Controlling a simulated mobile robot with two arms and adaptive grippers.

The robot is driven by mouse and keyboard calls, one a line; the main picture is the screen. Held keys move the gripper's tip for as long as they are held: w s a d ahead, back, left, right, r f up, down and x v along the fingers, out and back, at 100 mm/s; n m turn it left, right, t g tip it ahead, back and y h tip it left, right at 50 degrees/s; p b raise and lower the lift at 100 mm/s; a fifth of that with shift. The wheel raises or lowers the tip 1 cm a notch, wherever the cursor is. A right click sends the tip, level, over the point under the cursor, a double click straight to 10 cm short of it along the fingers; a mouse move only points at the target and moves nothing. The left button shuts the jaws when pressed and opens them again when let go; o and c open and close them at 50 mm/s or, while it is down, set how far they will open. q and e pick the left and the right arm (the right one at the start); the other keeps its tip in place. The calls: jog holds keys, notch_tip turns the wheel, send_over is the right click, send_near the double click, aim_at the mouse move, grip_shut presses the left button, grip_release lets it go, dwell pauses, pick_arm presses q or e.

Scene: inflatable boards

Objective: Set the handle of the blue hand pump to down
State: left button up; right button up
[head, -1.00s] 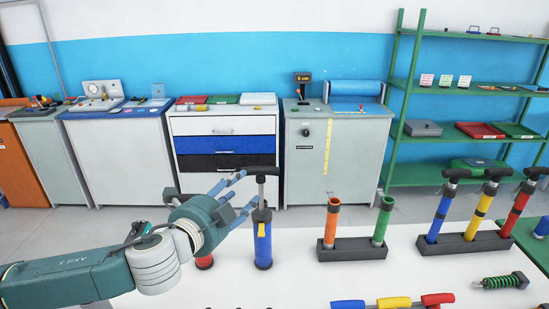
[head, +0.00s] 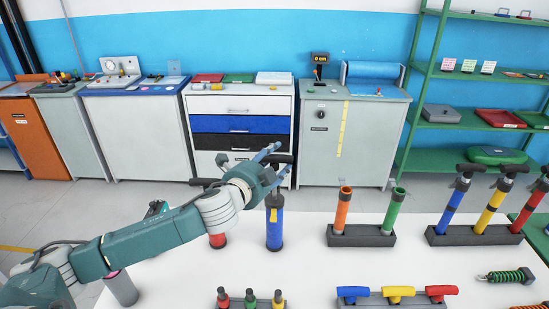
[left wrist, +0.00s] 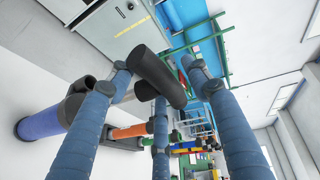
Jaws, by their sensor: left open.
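The blue hand pump (head: 274,228) stands upright on the white table, left of centre in the head view. Its black T-handle (head: 280,158) is raised above the body; my gripper partly hides the rod. In the left wrist view, the black handle (left wrist: 155,75) lies between my spread blue fingers, and the pump's blue body (left wrist: 42,124) is at the left. My left gripper (head: 274,168) is open, with its fingers around the handle's level; I cannot tell whether they touch it. My right gripper is not in view.
A holder with orange (head: 342,210) and green tubes stands to the right. Beyond it, a rack (head: 470,238) holds blue, yellow and red pumps. Coloured-handled items line the front. Bare table lies between.

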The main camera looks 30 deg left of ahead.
aim_at(274, 190)
pick_arm(q)
jog(key=shift+c, duration=0.2)
grip_shut()
notch_tip(274, 190, down, 10)
jog(key=b, duration=0.6)
jog(key=shift+b, duration=0.35)
jog(key=shift+s+r, duration=0.1)
jog(key=shift+s, duration=0.05)
jog(key=shift+d, duration=0.1)
jog(key=shift+o, duration=0.2)
grip_release()
jog(key=shift+w, duration=0.2)
jog(key=s+r, duration=0.2)
jog(key=s, duration=0.9)
jog(key=shift+s+d, duration=0.15)
jog(key=shift+s, duration=0.25)
